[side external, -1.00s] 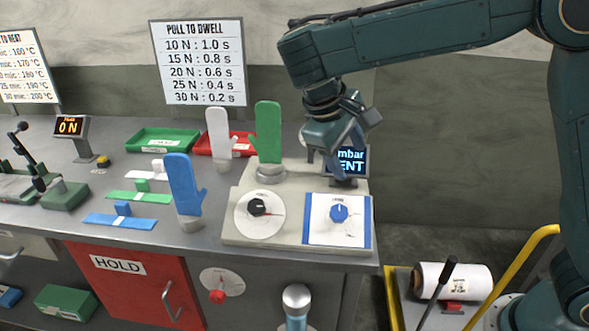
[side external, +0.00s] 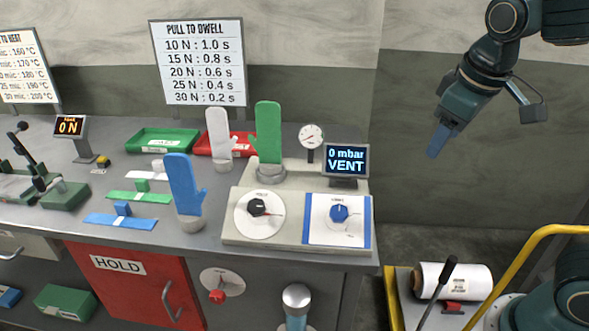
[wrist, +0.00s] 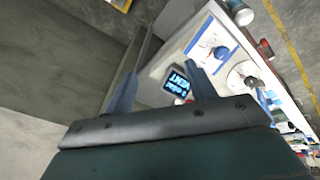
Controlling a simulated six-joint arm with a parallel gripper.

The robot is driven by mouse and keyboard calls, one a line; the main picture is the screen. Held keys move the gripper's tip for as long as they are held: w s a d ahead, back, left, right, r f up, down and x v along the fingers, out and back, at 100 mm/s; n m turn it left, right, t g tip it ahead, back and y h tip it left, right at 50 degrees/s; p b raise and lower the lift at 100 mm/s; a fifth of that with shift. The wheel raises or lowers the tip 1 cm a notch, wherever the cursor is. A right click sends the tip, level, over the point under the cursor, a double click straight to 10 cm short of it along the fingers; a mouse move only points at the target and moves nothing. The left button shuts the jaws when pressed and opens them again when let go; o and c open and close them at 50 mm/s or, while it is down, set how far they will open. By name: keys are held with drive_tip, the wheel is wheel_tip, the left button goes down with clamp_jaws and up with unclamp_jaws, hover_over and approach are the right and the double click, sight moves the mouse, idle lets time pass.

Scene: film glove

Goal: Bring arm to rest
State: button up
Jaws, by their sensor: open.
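My gripper (side external: 438,140) hangs in the air to the right of the bench, above the floor and in front of the grey wall, tilted down to the left. In the wrist view its two blue fingers (wrist: 162,88) stand apart with nothing between them. The green glove form (side external: 268,132) stands upright on the grey console (side external: 290,236), the blue one (side external: 182,185) and the white one (side external: 219,132) on the bench. My gripper is clear of all of them.
The display (side external: 346,160) reads 0 mbar VENT beside a round gauge (side external: 311,135). The bench (side external: 120,238) holds trays and coloured blocks. A cart with a white roll (side external: 452,281) and yellow rail (side external: 500,270) stands at lower right. The space around my gripper is free.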

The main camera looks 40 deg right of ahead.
drive_tip(key=s+a+f+t+y, duration=0.2)
drive_tip(key=s+f, duration=0.1)
drive_tip(key=s, duration=0.5)
drive_tip(key=shift+s+m, duration=0.4)
